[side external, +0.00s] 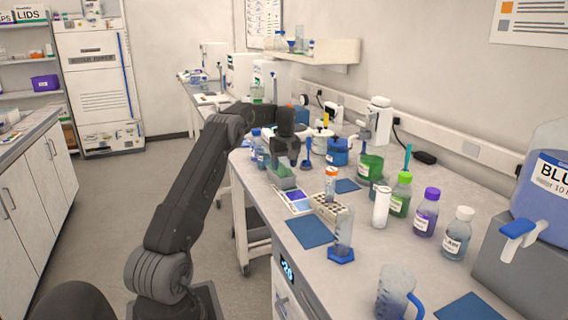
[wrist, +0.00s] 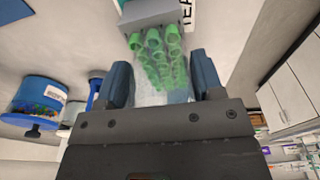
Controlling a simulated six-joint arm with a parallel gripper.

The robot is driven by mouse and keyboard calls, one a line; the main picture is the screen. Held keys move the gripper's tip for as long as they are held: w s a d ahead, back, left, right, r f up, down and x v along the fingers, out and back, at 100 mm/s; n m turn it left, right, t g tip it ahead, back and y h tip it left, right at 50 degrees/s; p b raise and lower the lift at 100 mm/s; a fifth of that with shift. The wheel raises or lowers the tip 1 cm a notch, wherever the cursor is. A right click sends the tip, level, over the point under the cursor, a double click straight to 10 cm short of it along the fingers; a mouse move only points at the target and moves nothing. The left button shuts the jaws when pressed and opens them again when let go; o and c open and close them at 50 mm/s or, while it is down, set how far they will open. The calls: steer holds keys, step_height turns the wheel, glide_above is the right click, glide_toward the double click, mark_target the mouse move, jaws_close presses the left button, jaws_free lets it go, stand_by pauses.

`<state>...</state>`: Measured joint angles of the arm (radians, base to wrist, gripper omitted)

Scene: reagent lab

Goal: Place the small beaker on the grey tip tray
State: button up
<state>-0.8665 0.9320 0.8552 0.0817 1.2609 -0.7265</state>
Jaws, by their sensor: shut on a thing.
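My gripper (side external: 288,152) hangs over the bench near the grey tip tray (side external: 282,183). In the wrist view my gripper (wrist: 162,84) is shut on the small beaker (wrist: 150,97), a clear vessel that shows faintly between the two dark blue fingers. The grey tip tray (wrist: 160,20) with several green tips shows just beyond the fingers, partly seen through the clear beaker. I cannot tell whether the beaker touches the tray. In the side view the beaker is not clearly made out.
Several bottles stand right. A blue mat (side external: 309,232) lies bare in front.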

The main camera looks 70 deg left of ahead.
steer(key=o, duration=0.9)
steer(key=shift+f, duration=0.1)
